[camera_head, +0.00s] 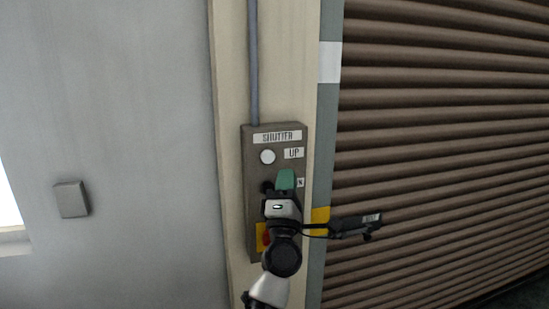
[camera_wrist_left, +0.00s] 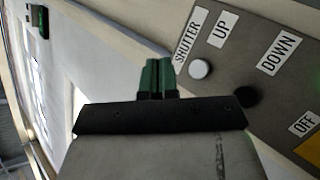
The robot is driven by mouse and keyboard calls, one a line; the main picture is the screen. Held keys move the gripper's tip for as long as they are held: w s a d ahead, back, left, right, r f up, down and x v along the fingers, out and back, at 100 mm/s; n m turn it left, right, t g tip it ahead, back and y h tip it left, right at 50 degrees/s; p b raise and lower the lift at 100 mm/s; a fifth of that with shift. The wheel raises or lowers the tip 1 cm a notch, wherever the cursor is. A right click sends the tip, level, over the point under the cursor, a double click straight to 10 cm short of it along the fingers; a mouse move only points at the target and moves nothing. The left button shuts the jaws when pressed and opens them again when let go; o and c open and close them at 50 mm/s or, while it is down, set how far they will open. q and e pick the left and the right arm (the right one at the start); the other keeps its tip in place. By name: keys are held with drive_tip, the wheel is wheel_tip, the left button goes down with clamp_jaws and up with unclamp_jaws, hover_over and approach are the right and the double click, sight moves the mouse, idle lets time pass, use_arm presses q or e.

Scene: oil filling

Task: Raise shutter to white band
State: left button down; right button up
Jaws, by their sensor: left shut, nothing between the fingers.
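The brown slatted shutter (camera_head: 440,120) fills the right of the head view and looks lowered; its bottom edge is not clear. The white band (camera_head: 329,62) is on the grey rail at the shutter's left side. The control box (camera_head: 252,200) carries a round white button (camera_head: 267,157) beside the UP label, also in the left wrist view (camera_wrist_left: 200,68). A black button (camera_wrist_left: 247,95) sits by DOWN. My left gripper (camera_head: 286,178) is in front of the box, its green fingertips (camera_wrist_left: 158,75) shut and empty. In the head view they appear below UP, partly covering DOWN; contact cannot be told.
A yellow patch (camera_head: 320,214) marks the rail lower down. A yellow plate with a red button (camera_head: 264,237) is low on the box, partly behind my left arm. A conduit (camera_head: 254,60) runs up from the box. A small grey box (camera_head: 71,199) is on the left wall.

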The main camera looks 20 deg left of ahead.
sight(268, 156)
use_arm(q)
drive_tip(key=shift+a, duration=0.1)
drive_tip(key=shift+w+a+b, duration=0.8)
drive_tip(key=shift+w+b, duration=0.2)
drive_tip(key=shift+w, duration=0.25)
drive_tip(key=shift+w+a+b, duration=0.85)
drive_tip(key=shift+w+b, duration=0.15)
drive_tip(key=shift+w, duration=0.2)
drive_tip(key=shift+w+a+b, duration=0.8)
drive_tip(key=shift+w+b, duration=0.2)
drive_tip(key=shift+w, duration=0.25)
drive_tip(key=shift+w+a+b, duration=0.25)
drive_tip(key=shift+w+b, duration=0.1)
drive_tip(key=shift+b, duration=0.05)
